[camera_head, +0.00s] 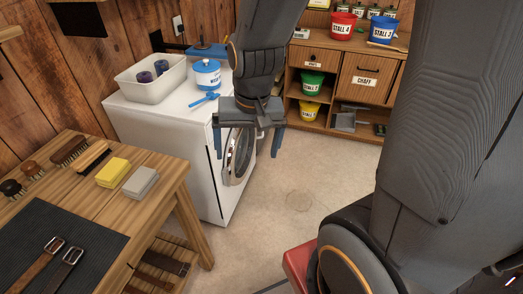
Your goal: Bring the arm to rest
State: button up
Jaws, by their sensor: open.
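My gripper (247,146) hangs pointing down in front of the white washing machine (165,135). Its two blue-grey fingers are spread wide apart. Nothing shows between them except the machine's front and round door behind. My arm comes down from the top middle of the view, and a large dark grey link of it fills the right side. The gripper appears apart from the wooden table and the shelf unit; its exact distance from the washer front I cannot tell.
A wooden table (178,180) at left holds brushes, a yellow sponge (113,172), a grey sponge (141,182) and straps on a dark mat. The washer top bears a white bin (150,90) and a blue-lidded tub (207,76). A shelf unit (335,62) stands behind. The floor between is clear.

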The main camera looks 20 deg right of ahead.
jog(key=s+d+n, duration=0.2)
jog(key=n, duration=0.1)
jog(key=shift+s+d, duration=0.2)
jog(key=shift+d, duration=0.2)
jog(key=shift+f+g+b, duration=0.3)
jog(key=shift+f+b, duration=0.7)
jog(key=shift+f, duration=0.15)
jog(key=shift+w, duration=0.1)
